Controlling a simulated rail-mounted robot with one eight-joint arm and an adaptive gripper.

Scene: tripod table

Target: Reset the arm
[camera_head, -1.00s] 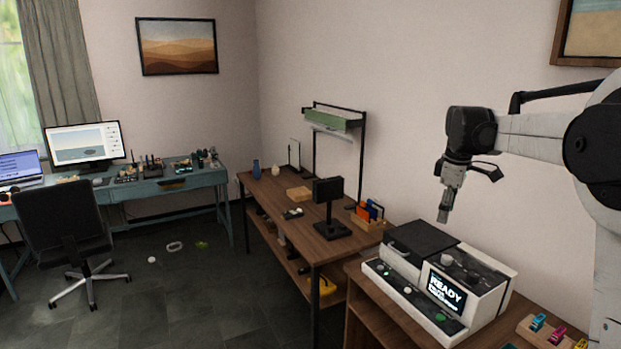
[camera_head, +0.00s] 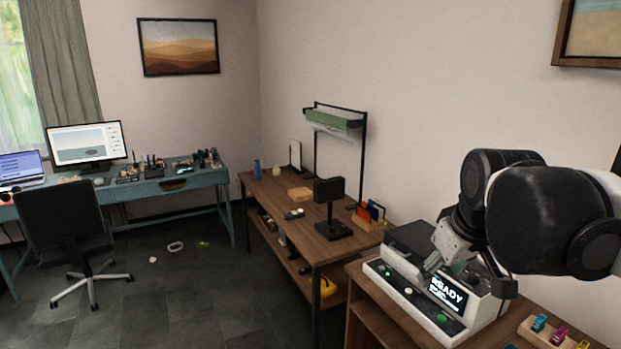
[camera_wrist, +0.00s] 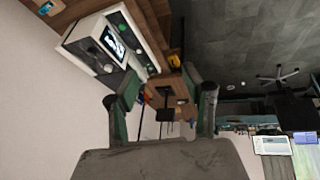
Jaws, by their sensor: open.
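My arm is bent at the right of the head view, its dark joints large and close to the camera. My gripper (camera_head: 432,262) points down and to the left, and in that view it overlaps the white machine with the READY screen (camera_head: 447,291). Whether it touches the machine cannot be told from there. In the wrist view my gripper (camera_wrist: 160,88) has its two fingers spread with nothing held between them. The machine (camera_wrist: 148,62) lies beyond the left finger in that view.
The machine stands on a brown wooden table (camera_head: 372,320), beside a wooden holder with coloured clips (camera_head: 545,334). A wooden workbench (camera_head: 268,190) with a black stand (camera_head: 331,212) is to the left. A black office chair (camera_head: 62,222) and open floor (camera_head: 200,290) lie farther left.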

